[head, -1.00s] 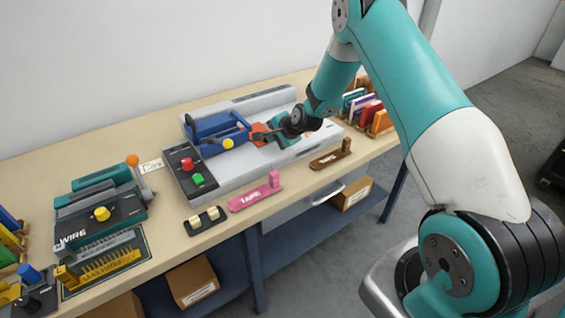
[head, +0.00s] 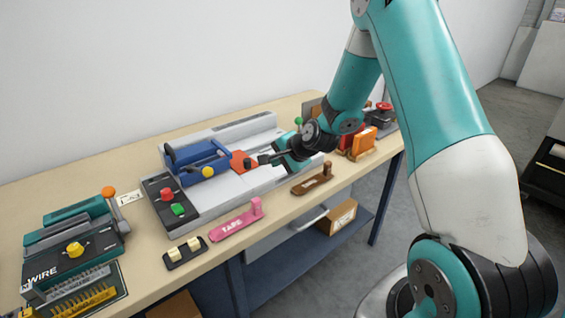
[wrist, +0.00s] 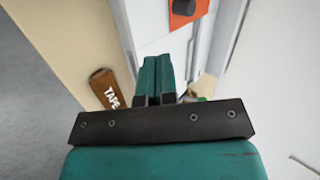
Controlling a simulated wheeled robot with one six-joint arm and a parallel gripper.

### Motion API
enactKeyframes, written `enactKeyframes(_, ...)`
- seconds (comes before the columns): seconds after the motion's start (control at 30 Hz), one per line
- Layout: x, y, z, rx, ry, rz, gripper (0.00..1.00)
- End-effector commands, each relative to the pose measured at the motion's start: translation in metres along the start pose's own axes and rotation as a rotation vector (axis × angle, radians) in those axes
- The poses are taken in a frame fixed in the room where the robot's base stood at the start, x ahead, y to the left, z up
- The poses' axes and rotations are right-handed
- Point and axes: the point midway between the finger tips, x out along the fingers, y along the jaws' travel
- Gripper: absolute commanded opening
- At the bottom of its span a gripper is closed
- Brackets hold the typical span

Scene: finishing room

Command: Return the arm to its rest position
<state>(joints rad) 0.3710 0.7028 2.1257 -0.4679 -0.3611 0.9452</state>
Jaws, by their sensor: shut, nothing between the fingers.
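My gripper (head: 262,161) is shut and empty in the head view. It is above the grey machine (head: 215,192), near the orange piece with a black knob (head: 241,162). In the wrist view my gripper (wrist: 156,62) shows its two teal fingers together, with nothing between them. The orange piece (wrist: 188,8) lies ahead of the fingers at the top there. My arm reaches in from the right of the head view. I cannot tell from these frames how far the fingertips are above the machine.
A blue clamp unit (head: 197,163) sits on the machine, with red (head: 167,194) and green (head: 178,209) buttons at its left. A pink tape holder (head: 236,221) and brown tape holder (head: 312,180) lie along the table's front. The teal wire binder (head: 72,250) stands left.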

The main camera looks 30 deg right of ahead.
Motion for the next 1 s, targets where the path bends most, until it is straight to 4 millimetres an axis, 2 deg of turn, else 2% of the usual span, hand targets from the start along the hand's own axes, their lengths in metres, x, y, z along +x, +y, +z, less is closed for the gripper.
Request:
enactKeyframes(0.13,-0.014,0.001,0.0,0.0,0.001,0.0,0.0)
enactKeyframes(0.37,-0.019,0.0,0.0,-0.002,0.0,0.001,0.0)
enactKeyframes(0.47,-0.024,-0.006,0.013,-0.048,-0.026,0.01,0.0)
enactKeyframes(0.57,-0.042,-0.021,0.051,-0.195,-0.104,0.037,0.0)
enactKeyframes(0.67,-0.078,-0.035,0.112,-0.441,-0.232,0.075,0.0)
enactKeyframes(0.73,-0.111,-0.035,0.159,-0.646,-0.339,0.103,0.0)
enactKeyframes(0.8,-0.148,-0.028,0.201,-0.86,-0.449,0.124,0.0)
enactKeyframes(0.9,-0.203,-0.007,0.248,-1.152,-0.6,0.142,0.0)
enactKeyframes(1.0,-0.249,0.018,0.275,-1.393,-0.725,0.149,0.0)
